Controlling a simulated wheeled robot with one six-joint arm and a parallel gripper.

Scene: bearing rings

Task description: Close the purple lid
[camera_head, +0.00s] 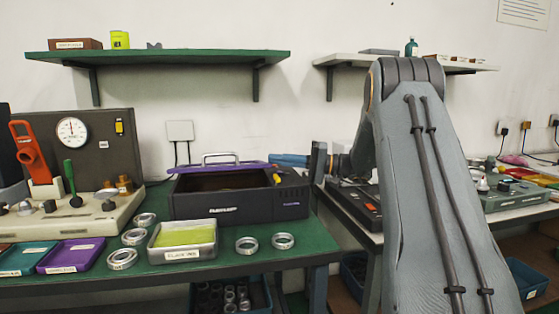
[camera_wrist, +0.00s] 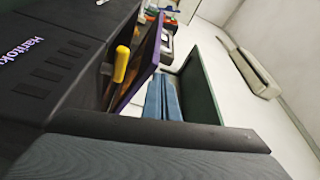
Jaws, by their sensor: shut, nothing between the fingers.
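In the wrist view the purple lid (camera_wrist: 140,70) stands at an angle away from the box body (camera_wrist: 60,65). My gripper (camera_head: 272,159) is shut and empty, its blue fingers at the lid's right rear; whether they touch it I cannot tell. In the wrist view the blue fingers (camera_wrist: 164,78) lie just beyond the lid.
A yellow handle (camera_head: 277,179) pokes up at the box's right end, also in the wrist view (camera_wrist: 121,64). A tray with a yellow-green inside (camera_head: 182,253) and several metal rings (camera_head: 246,245) sit before the box. A shelf (camera_head: 160,56) hangs above.

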